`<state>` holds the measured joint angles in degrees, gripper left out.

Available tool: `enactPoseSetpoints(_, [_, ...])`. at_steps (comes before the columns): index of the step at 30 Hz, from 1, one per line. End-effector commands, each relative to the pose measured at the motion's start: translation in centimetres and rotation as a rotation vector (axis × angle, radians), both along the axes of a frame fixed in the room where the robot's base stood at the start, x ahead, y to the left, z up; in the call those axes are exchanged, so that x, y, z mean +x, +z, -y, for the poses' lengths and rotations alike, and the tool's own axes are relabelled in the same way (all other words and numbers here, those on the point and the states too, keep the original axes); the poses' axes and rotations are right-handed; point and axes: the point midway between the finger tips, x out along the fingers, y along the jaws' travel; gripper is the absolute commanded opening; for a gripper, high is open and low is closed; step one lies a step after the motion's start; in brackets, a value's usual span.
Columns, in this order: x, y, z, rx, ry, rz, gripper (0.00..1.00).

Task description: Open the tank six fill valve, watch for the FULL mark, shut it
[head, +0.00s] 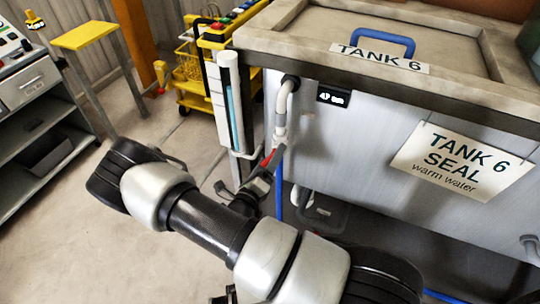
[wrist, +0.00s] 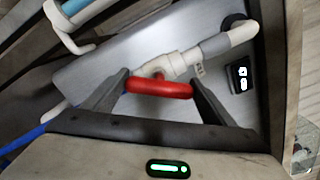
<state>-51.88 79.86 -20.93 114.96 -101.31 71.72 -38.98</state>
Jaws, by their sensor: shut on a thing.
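Tank six (head: 350,140) is a grey metal tank with "TANK 6" and "TANK 6 SEAL warm water" signs. Its fill valve has a red handle (wrist: 160,88) on a white pipe (wrist: 180,64); the handle lies at a slant to the pipe. My gripper (wrist: 159,90) is shut on the red handle, one finger at each end. In the head view my gripper (head: 262,180) is at the valve, partly hidden by my arm. Left of the valve stands a sight tube (head: 229,80) with blue liquid showing in its lower part. I cannot make out a FULL mark.
A small dark display (head: 333,97) is on the tank front, its text unclear. A blue hose (head: 279,190) hangs below the valve. A yellow cart (head: 195,95), a yellow stand (head: 85,36) and a grey bench (head: 30,85) stand behind left. The floor between is open.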

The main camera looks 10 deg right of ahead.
Motion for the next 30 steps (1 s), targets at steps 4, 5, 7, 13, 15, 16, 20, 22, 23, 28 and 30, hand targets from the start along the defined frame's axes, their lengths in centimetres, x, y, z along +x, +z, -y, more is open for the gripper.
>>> enactPoseSetpoints(4, [-0.05, 0.12, -0.05, -0.113, 0.002, -0.082, 0.56])
enactPoseSetpoints(5, [-0.04, 0.10, -0.06, -0.135, 0.001, -0.098, 0.56])
enactPoseSetpoints(7, [-0.04, 0.07, -0.06, -0.186, 0.001, -0.136, 0.56])
enactPoseSetpoints(13, [-0.04, 0.01, -0.04, -0.317, 0.001, -0.229, 0.56])
enactPoseSetpoints(15, [-0.03, -0.02, -0.06, -0.353, 0.001, -0.257, 0.56])
enactPoseSetpoints(16, [-0.03, -0.04, -0.06, -0.369, 0.001, -0.268, 0.56])
enactPoseSetpoints(20, [-0.05, -0.12, -0.03, -0.422, 0.000, -0.308, 0.56])
enactPoseSetpoints(22, [-0.06, -0.14, -0.02, -0.444, 0.000, -0.324, 0.56])
enactPoseSetpoints(23, [-0.06, -0.16, -0.02, -0.451, 0.000, -0.330, 0.56])
enactPoseSetpoints(28, [-0.06, -0.18, -0.02, -0.482, 0.000, -0.352, 0.56])
enactPoseSetpoints(30, [-0.06, -0.19, -0.02, -0.489, 0.000, -0.357, 0.56])
